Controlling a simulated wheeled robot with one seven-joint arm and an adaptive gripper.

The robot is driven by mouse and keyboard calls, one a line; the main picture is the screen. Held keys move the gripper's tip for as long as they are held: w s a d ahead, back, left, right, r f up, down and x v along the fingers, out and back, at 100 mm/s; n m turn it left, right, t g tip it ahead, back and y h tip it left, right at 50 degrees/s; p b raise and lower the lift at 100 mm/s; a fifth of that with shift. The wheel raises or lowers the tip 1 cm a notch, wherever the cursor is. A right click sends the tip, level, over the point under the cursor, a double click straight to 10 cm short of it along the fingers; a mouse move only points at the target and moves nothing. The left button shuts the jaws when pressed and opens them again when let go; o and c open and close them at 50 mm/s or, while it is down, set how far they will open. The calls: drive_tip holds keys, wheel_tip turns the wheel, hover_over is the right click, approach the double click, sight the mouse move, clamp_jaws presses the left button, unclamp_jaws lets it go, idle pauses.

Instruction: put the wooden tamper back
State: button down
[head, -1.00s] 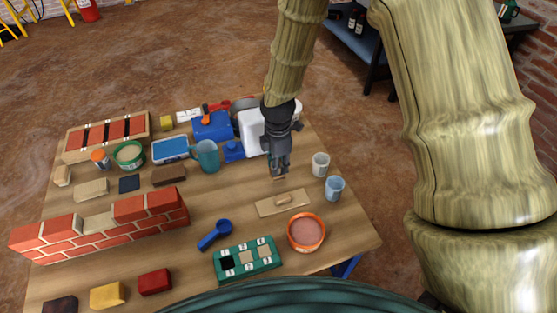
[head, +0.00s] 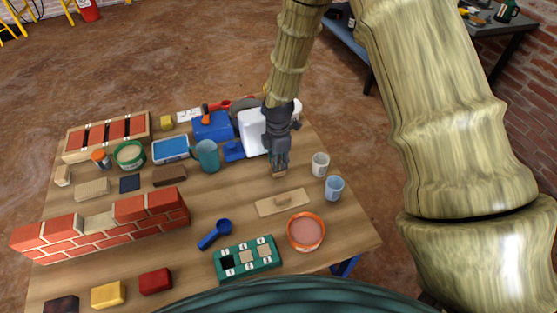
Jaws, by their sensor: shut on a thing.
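My gripper (head: 279,164) points down over the right half of the wooden table. It is shut on a small light wooden piece, which I take to be the wooden tamper (head: 279,174). Only its lower end shows below the fingers; the rest is hidden. I cannot tell whether it touches the table. A flat wooden float (head: 268,208) with a handle lies just in front of the gripper. A green tray (head: 249,271) with three square openings lies nearer the front; its left opening looks dark and the other two light.
An orange-rimmed bowl (head: 306,248), a blue cup (head: 334,188) and a white cup (head: 320,164) stand to the right. A teal mug (head: 207,156) and a white container (head: 253,131) stand behind left. A blue scoop (head: 214,234) and a brick wall (head: 105,228) lie left.

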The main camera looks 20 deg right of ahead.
drive_tip(key=c, duration=1.2)
unclamp_jaws()
drive_tip(key=shift+f, duration=0.15)
wheel_tip(320, 180, up, 12)
